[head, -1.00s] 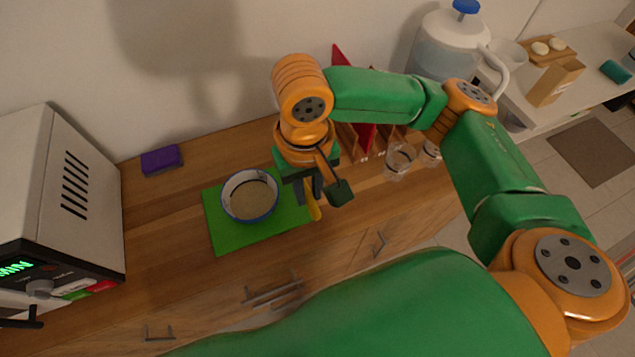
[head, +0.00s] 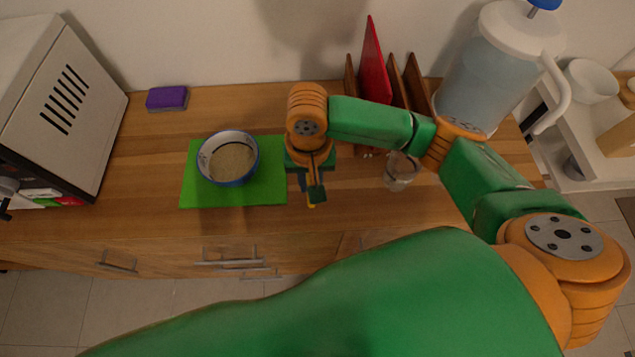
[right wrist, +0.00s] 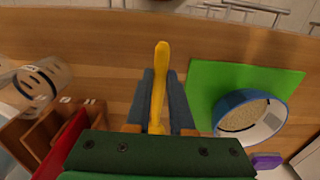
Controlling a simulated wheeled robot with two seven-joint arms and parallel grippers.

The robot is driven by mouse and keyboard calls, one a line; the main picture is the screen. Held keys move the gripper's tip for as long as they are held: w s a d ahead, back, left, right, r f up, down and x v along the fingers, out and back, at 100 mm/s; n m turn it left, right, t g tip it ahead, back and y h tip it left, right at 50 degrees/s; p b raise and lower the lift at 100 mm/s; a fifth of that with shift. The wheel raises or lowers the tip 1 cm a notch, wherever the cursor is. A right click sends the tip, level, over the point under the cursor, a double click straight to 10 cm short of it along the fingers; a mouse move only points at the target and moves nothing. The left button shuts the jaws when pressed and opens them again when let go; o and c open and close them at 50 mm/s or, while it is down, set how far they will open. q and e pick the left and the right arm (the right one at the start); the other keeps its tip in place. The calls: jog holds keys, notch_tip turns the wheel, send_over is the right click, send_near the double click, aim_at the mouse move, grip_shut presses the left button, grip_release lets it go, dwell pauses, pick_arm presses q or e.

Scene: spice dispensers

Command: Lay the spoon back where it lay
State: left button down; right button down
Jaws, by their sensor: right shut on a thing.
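My right gripper (head: 312,196) is shut on the yellow spoon (right wrist: 160,78). Only the spoon's yellow tip (head: 311,205) shows below the gripper in the head view. In the right wrist view the spoon sticks out between the two dark fingers (right wrist: 162,100), over bare wood. The gripper is just right of the green mat (head: 270,190) in the head view. I cannot tell how high the spoon is above the counter. My left gripper is not in view.
A blue-rimmed bowl (head: 228,180) with sandy contents stands on the mat. A glass (head: 401,172) stands to the gripper's right, before a wooden rack with a red board (head: 375,65). A water dispenser (head: 490,75) is at right; a purple sponge (head: 167,98) lies behind the mat.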

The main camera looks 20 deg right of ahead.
jog(key=d+f, duration=0.1)
jog(key=w+f, duration=0.1)
jog(key=w+d+f, duration=0.1)
jog(key=f, duration=0.1)
jog(key=shift+d, duration=0.3)
jog(key=shift+a+f, duration=0.2)
jog(key=shift+f, duration=1.15)
jog(key=c, duration=0.8)
grip_release()
notch_tip(320, 180, up, 12)
jog(key=shift+s+r, duration=0.1)
